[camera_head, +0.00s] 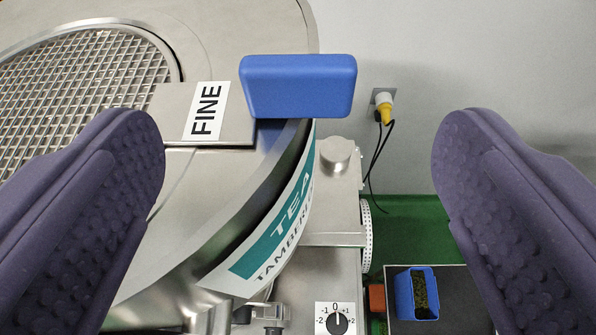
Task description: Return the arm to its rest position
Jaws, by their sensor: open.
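My gripper (298,210) is open, with its two purple, bumpy fingers at the left and right of the view. Nothing is held between them. Between and beyond the fingers is a steel machine with a blue block-shaped handle (298,86) on a plate labelled FINE (207,112). The handle is apart from both fingers in the picture. The rest of my arm is not in view.
A round mesh screen (85,75) lies at the upper left of the machine. A dial (336,320) sits at the bottom. A yellow plug (384,105) is in the grey wall, above green floor (412,232).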

